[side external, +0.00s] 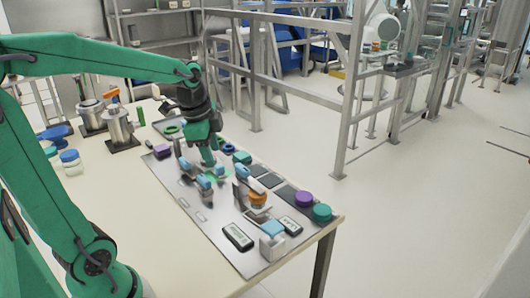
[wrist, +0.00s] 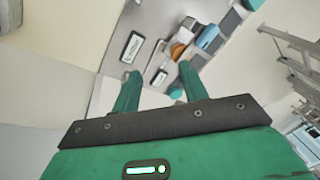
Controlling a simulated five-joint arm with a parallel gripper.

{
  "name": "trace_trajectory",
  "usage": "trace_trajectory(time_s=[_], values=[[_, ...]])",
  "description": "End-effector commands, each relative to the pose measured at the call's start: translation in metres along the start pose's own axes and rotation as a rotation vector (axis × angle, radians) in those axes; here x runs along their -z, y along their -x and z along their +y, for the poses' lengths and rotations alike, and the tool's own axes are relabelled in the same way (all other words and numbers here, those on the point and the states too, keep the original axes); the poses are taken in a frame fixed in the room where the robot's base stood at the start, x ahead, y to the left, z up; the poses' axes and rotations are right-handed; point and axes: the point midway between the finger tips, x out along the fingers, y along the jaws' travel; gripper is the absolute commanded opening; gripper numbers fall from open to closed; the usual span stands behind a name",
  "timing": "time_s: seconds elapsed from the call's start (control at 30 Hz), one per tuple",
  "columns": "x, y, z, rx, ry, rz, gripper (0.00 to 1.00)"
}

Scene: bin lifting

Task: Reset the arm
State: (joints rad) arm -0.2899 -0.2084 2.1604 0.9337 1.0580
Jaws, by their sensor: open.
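My green arm reaches from the left over the table in the side view. My gripper (side external: 209,158) points down above the grey work plate (side external: 218,228), among the small fixtures. In the wrist view my gripper (wrist: 158,73) shows two green fingers spread apart with nothing held between them. Past the fingertips lie a dark-framed labelled block (wrist: 133,46) and an orange round part (wrist: 178,50) in a fixture. I cannot tell from the side view whether the fingertips touch anything.
Purple (side external: 304,199) and teal (side external: 322,212) round pieces sit at the plate's right corner. An orange piece (side external: 257,199) stands in a bracket nearby. Metal cylinders (side external: 119,128) and a blue-lidded jar (side external: 71,161) stand at the table's left. A metal rail frame (side external: 300,82) stands behind.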

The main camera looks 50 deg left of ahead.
Motion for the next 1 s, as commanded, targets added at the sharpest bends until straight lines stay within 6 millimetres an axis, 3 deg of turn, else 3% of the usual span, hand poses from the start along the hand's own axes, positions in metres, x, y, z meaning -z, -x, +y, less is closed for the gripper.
trace_trajectory(time_s=[0.3,0.6,0.8,1.0], values=[[0.008,0.03,0.06,0.052,0.33,0.102,0.44],[0.005,0.043,0.11,0.048,0.631,0.212,0.44],[0.001,0.045,0.127,0.032,0.752,0.254,0.44],[0.0,0.045,0.131,0.026,0.784,0.262,0.44]])
